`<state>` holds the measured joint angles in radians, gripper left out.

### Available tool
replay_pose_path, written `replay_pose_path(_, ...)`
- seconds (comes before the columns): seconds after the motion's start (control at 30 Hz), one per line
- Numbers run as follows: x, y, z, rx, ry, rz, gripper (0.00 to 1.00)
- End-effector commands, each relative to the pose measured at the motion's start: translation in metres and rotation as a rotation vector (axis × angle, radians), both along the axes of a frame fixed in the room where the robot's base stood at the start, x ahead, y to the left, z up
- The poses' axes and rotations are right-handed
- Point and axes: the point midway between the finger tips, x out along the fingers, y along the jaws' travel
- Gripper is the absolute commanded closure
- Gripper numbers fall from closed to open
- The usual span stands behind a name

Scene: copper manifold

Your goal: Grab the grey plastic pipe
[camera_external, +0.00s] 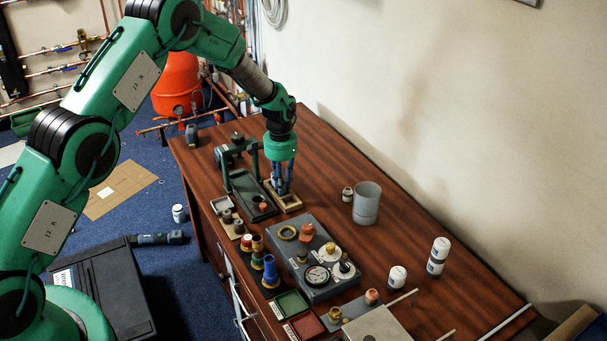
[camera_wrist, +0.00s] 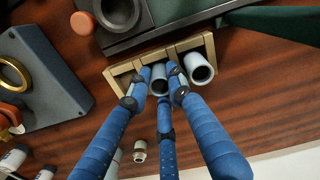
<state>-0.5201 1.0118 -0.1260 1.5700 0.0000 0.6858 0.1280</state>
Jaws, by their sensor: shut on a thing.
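A light wooden rack (camera_wrist: 118,70) holds short grey pipes standing on end. One grey plastic pipe (camera_wrist: 158,76) stands between the three blue fingers of my gripper (camera_wrist: 160,85), which is shut on it. The fingers hide much of this pipe. A second grey pipe (camera_wrist: 200,70) stands in the rack just to its right, outside the grip. In the external view, my gripper (camera_external: 282,182) points down into the rack (camera_external: 291,203) on the wooden table, and the pipes are too small to make out.
A dark green tray with a stand (camera_external: 248,190) is close to the rack's left. A grey fixture board (camera_external: 318,285) lies nearer the camera. A grey cup (camera_external: 366,203) and a small jar (camera_external: 347,194) stand to the right. The table behind the rack is mostly clear.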

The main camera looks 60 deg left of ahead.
Motion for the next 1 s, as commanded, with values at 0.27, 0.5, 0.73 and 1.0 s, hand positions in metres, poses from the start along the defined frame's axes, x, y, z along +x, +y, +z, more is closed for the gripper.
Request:
replay_pose_path(0.27, 0.000, 0.000, 0.006, 0.000, -0.001, 0.000, 0.96)
replay_pose_path(0.5, 0.000, 0.000, 0.032, 0.000, -0.001, 0.000, 0.96)
replay_pose_path(0.73, 0.001, 0.000, 0.069, 0.001, -0.002, 0.000, 0.96)
replay_pose_path(1.0, 0.001, 0.000, 0.096, 0.000, -0.001, 0.000, 0.96)
